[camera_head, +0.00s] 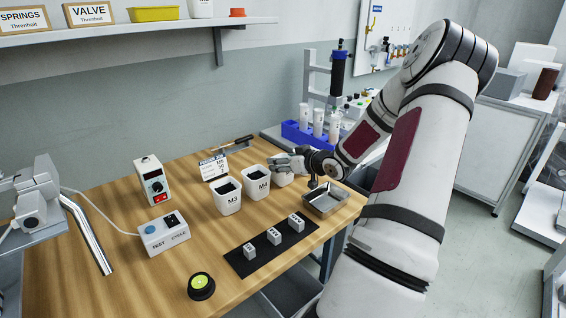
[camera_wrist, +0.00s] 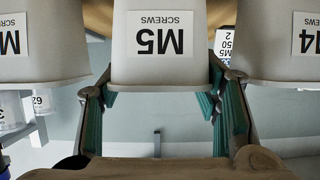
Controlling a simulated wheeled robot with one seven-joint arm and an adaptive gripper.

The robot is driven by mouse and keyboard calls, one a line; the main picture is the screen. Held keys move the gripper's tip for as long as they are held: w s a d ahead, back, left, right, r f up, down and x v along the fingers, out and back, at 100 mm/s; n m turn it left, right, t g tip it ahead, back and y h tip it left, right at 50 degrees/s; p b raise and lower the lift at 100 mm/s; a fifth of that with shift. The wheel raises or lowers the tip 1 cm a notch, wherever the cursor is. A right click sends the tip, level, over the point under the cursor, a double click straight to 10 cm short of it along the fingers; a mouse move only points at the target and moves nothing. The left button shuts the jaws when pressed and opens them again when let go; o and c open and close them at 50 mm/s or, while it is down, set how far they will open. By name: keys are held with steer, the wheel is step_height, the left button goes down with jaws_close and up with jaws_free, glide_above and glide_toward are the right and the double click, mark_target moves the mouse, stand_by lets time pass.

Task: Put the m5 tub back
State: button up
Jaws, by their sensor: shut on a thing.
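The white M5 tub (camera_wrist: 160,48) fills the middle of the wrist view, upside down there, with its SCREWS label facing the camera. My gripper (camera_wrist: 162,98) has a finger on each side of it and is shut on it. In the head view my gripper (camera_head: 287,162) reaches in from the right and covers most of the tub (camera_head: 284,180), which shows just right of the M4 tub (camera_head: 256,183). I cannot tell whether its base touches the table.
The M3 tub (camera_head: 226,200) stands left of M4. Another tub (camera_wrist: 42,45) is beside M5 in the wrist view. A metal tray (camera_head: 326,203) lies in front of my gripper. A black mat (camera_head: 262,258) with grey blocks and a blue rack (camera_head: 298,135) are nearby.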

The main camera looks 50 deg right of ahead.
steer(key=shift+f, duration=0.1)
steer(key=o, duration=1.3)
steer(key=shift+c, duration=0.2)
